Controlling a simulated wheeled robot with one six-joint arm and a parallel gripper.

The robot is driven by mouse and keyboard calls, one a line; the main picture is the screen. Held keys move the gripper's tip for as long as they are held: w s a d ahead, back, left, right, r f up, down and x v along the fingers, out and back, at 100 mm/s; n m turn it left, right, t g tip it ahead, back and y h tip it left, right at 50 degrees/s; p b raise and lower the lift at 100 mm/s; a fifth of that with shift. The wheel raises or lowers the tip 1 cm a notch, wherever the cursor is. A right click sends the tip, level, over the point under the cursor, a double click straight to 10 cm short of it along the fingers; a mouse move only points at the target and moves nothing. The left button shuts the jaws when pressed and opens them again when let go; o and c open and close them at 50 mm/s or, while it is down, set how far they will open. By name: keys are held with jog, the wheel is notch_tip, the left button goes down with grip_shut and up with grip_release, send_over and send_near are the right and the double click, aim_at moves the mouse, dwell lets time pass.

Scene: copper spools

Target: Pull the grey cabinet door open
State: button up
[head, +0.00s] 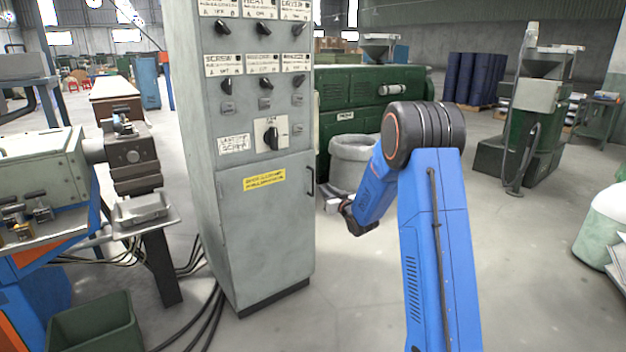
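The grey cabinet (194,190) stands upright left of the middle, with switches and labels on its upper front. Its lower door (265,235) looks shut and bears a yellow label (265,180). A dark vertical handle (311,182) sits at the door's upper right edge. My blue arm comes in from the lower right. My gripper (335,206) is at the arm's end, a little to the right of the handle and apart from it in the picture. It is small and partly hidden by my wrist, so I cannot tell whether its fingers are open.
A grey bin (354,160) stands behind my gripper, before a green machine (355,90). A metal machine (45,165) is at left, with a green crate (95,322) on the floor. Black cables (205,318) run beside the cabinet. The floor before the door is clear.

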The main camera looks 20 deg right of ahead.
send_over(313, 193)
jog(key=shift+w+d, duration=0.15)
jog(key=shift+w, duration=0.25)
grip_shut()
